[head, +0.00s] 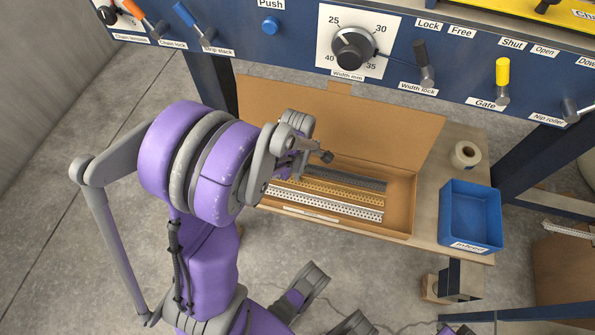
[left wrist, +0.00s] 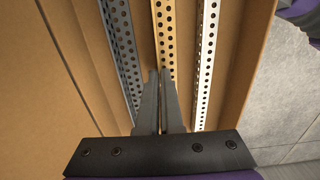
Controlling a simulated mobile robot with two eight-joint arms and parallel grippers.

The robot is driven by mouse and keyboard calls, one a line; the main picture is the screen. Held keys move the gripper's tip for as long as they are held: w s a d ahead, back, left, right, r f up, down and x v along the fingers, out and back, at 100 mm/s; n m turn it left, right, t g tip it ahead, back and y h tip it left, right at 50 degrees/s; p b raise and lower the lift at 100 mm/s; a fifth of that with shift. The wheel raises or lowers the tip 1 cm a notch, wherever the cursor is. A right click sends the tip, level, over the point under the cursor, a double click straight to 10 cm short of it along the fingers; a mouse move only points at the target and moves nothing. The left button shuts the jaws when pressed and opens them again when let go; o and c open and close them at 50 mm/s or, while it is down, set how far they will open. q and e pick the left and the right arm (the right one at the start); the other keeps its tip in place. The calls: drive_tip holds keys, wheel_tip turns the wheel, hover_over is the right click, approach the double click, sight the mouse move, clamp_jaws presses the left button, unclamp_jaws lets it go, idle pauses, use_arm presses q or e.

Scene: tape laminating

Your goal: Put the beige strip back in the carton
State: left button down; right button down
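The beige strip (head: 318,189) is a long perforated strip. It lies in the open cardboard carton (head: 399,208), between a dark grey strip (head: 350,179) and a white strip (head: 340,208). My left gripper (head: 300,170) is over the carton, pointing down at the strips. In the left wrist view its two fingers (left wrist: 160,78) are close together with a narrow gap, in line with the beige strip (left wrist: 164,30). I cannot tell whether they grip it. The arm hides the left end of the carton in the head view. My right gripper is not clearly visible.
The carton's raised flap (head: 390,130) stands behind it. A tape roll (head: 465,155) and a blue bin (head: 470,217) are on the bench to the right. The machine panel (head: 290,50) with knobs and levers crosses above the bench.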

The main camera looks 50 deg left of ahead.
use_arm(q)
drive_tip(key=c, duration=1)
unclamp_jaws()
drive_tip(key=shift+r, duration=0.1)
drive_tip(key=shift+r+p, duration=2)
drive_tip(key=shift+r, duration=0.9)
